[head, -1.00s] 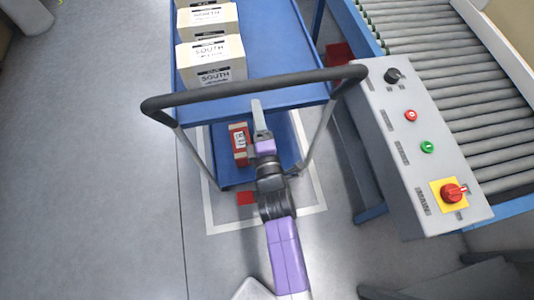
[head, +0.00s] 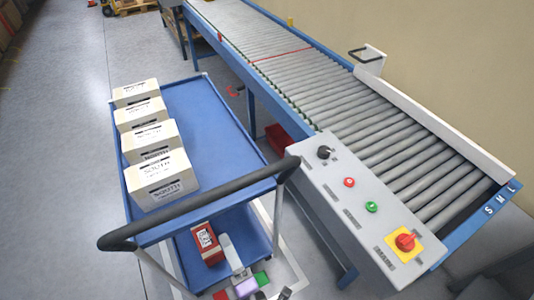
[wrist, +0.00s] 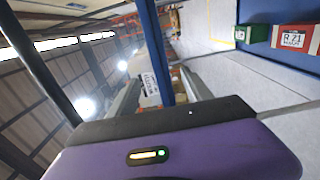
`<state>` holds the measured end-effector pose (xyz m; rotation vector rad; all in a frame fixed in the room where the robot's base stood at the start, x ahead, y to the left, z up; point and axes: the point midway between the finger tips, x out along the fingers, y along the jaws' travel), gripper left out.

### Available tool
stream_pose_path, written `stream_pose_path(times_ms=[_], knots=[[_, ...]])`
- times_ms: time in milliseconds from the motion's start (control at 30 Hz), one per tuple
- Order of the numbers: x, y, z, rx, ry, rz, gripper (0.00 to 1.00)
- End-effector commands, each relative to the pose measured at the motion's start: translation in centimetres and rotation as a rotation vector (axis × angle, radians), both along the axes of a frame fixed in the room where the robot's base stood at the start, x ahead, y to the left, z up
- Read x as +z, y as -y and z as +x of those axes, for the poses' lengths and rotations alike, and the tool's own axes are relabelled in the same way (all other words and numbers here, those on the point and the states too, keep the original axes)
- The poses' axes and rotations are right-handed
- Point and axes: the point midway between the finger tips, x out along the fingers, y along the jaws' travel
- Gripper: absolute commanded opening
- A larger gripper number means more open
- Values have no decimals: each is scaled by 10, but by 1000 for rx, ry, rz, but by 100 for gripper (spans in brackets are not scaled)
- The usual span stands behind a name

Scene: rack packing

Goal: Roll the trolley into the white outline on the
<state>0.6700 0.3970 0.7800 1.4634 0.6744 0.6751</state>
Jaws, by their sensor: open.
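The blue trolley (head: 215,120) has an upper deck, a lower shelf and a black push handle (head: 200,205) at its near end. Several white boxes (head: 160,178) labelled SOUTH or NORTH line the deck's left side. A red box (head: 207,243) is on the lower shelf; it also shows in the wrist view (wrist: 297,38). White floor outline (head: 292,262) shows beside the trolley's near end; its far part is hidden. My gripper (head: 232,258) is open, low behind the handle and near the lower shelf. I see nothing between its fingers, though they are partly hidden.
A roller conveyor (head: 310,75) runs along the trolley's right side. Its control panel (head: 362,205) stands close to the handle's right end. A green box (wrist: 252,33) is near the red one. The floor on the left (head: 60,160) is clear.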

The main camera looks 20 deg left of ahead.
Motion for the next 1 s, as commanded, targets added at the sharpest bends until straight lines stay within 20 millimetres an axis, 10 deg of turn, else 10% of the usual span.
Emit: stream_pose_path(times_ms=[333,500,1000], knots=[[2,0,2,-4,-96,83,58],[38,8,4,-18,-245,288,58],[89,201,-46,-291,-723,906,58]])
